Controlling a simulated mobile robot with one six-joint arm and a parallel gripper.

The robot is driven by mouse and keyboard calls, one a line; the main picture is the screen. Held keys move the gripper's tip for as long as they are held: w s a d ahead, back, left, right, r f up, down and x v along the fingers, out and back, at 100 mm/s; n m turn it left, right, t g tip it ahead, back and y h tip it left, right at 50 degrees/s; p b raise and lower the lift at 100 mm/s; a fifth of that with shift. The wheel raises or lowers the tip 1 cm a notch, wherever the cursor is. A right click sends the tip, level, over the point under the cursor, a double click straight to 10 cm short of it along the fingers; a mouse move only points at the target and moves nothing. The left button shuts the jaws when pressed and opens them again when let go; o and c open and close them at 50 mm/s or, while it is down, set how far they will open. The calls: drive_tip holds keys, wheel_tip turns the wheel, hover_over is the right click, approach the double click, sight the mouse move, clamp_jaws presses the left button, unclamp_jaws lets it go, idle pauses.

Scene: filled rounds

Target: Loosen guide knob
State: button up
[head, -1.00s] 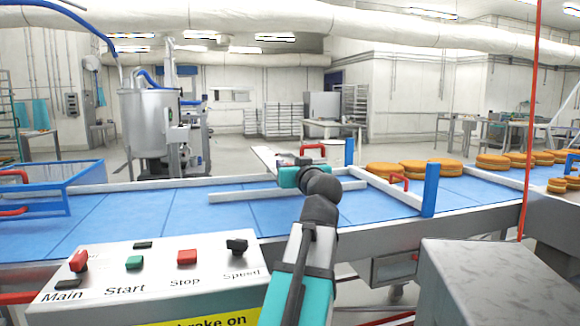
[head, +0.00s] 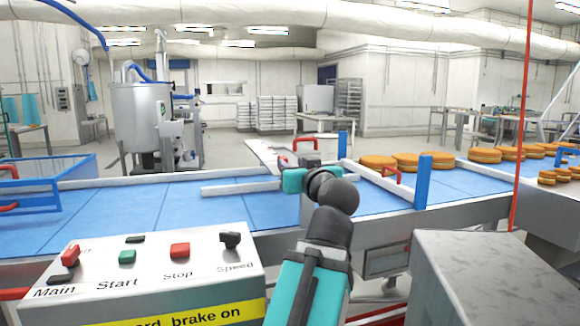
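White guide rails lie on the blue conveyor belt (head: 130,207): a long one (head: 240,188) left of my arm and a slanted one (head: 385,184) at right. A red loop-shaped handle (head: 392,174) stands by the slanted rail; another red handle (head: 304,141) shows at the far side, just behind my gripper. I cannot make out which part is the guide knob. My gripper (head: 309,162) is over the far part of the belt, near the far handle. My own teal and black arm partly hides it, and its fingers are too small to read. I cannot tell whether it touches anything.
A control box (head: 140,270) with Main, Start, Stop and Speed controls stands front left. A metal box (head: 490,275) is front right. Blue posts (head: 423,182) rise beside the slanted rail. Orange round cakes (head: 378,161) stand on the belt at right. A red cord (head: 523,120) hangs at right.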

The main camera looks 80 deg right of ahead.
drive_tip(key=shift+b+v, duration=1.7)
drive_tip(key=shift+v, duration=0.55)
